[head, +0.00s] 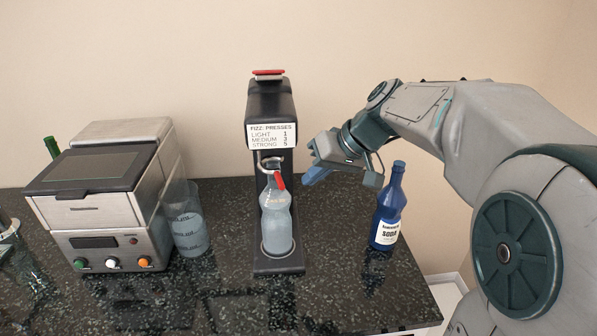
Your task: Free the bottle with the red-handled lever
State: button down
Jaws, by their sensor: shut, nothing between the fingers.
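A black fizz machine (275,112) stands on the counter. A clear bottle (277,222) stands upright in it, under a metal ring or clamp (270,163) at its neck. The red-handled lever (281,181) hangs from that clamp, slanting down to the right in front of the bottle's neck. My gripper (312,178) is shut and empty, a short way right of the lever at about its height. I see no contact between them. The machine's label lists presses for light, medium and strong.
A red-topped button (268,73) is on top of the machine. A blue soda bottle (388,212) stands on the right, below my arm. A clear cup (186,228) and a steel appliance (105,195) are on the left. The dark counter (335,295) is bare in front.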

aim_at(271, 170)
jog(key=a, duration=0.3)
jog(key=shift+s+a+r+p, duration=0.25)
jog(key=shift+s+r+p, duration=0.1)
jog(key=shift+s, duration=0.05)
jog(key=shift+s, duration=0.1)
